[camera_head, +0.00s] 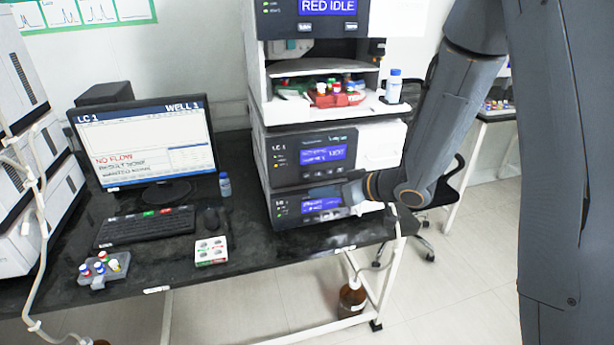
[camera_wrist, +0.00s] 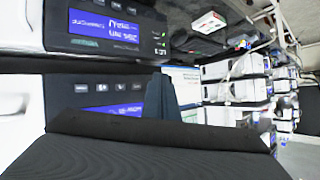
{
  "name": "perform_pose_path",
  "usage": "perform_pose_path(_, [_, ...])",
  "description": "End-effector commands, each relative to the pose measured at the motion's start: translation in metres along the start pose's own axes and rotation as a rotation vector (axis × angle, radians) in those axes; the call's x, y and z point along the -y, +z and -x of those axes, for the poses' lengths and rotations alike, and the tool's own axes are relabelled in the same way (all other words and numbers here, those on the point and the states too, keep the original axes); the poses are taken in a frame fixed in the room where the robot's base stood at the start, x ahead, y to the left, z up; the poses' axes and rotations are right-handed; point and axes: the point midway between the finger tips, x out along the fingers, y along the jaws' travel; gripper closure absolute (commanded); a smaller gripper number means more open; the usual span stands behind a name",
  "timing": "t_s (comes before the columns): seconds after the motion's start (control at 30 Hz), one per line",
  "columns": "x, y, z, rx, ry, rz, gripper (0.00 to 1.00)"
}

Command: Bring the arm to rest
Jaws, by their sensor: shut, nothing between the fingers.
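My arm reaches in from the upper right in the head view. My gripper (camera_head: 342,208) is in front of the lowest module (camera_head: 300,208) of the middle instrument stack, close to its blue display. I cannot tell whether it touches the front. In the wrist view my gripper (camera_wrist: 163,92) shows as dark fingers, shut and empty, with module fronts and blue displays (camera_wrist: 103,27) close behind them.
A capped bottle (camera_head: 393,87) stands on the stack's upper shelf. A brown bottle (camera_head: 352,298) is below. A chair is behind my arm.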

Motion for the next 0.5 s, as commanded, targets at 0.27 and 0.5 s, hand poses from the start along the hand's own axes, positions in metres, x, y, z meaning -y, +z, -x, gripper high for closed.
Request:
perform_pose_path(0.27, [0.000, 0.000, 0.000, 0.000, 0.000, 0.000, 1.00])
perform_pose_path(0.5, [-0.024, 0.002, 0.012, 0.051, 0.136, 0.002, 1.00])
